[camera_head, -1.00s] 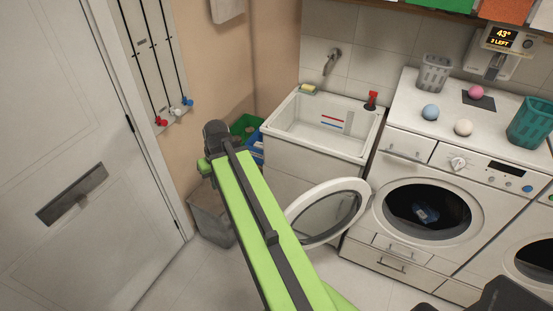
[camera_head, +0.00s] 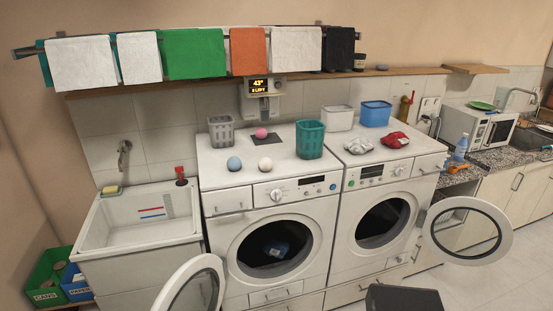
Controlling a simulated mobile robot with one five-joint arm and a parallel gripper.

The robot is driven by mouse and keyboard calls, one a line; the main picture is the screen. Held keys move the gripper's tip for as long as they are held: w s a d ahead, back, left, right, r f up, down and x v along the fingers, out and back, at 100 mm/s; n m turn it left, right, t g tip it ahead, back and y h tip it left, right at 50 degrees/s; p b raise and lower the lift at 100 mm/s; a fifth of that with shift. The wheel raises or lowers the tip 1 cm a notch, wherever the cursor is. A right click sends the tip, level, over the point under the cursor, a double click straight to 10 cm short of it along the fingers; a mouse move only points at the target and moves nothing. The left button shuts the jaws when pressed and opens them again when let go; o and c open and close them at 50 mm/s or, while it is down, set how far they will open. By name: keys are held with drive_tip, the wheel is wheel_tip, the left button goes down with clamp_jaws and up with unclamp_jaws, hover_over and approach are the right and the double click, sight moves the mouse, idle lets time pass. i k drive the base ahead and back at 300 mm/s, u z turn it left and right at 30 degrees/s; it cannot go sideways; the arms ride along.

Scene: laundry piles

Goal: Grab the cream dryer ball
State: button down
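The cream dryer ball (camera_head: 266,164) rests on top of the left washing machine (camera_head: 222,176), near its front edge. A blue ball (camera_head: 234,163) lies just to its left. A pink ball (camera_head: 261,133) sits behind it on a dark square mat (camera_head: 268,141). Nothing covers the cream ball. My gripper is out of view now. A dark part at the bottom edge, right of centre, may be mine, but I cannot tell.
A grey basket (camera_head: 221,131) and a teal basket (camera_head: 310,140) stand on the left machine. The right machine (camera_head: 380,168) holds white and red cloths. Both round doors, left (camera_head: 193,288) and right (camera_head: 467,230), stand open in front. A sink (camera_head: 140,222) is at left.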

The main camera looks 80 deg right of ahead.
sight(265, 164)
drive_tip(key=u, duration=0.05)
drive_tip(key=k, duration=0.45)
drive_tip(key=z, duration=1.3)
drive_tip(key=i, duration=0.55)
drive_tip(key=u, duration=0.25)
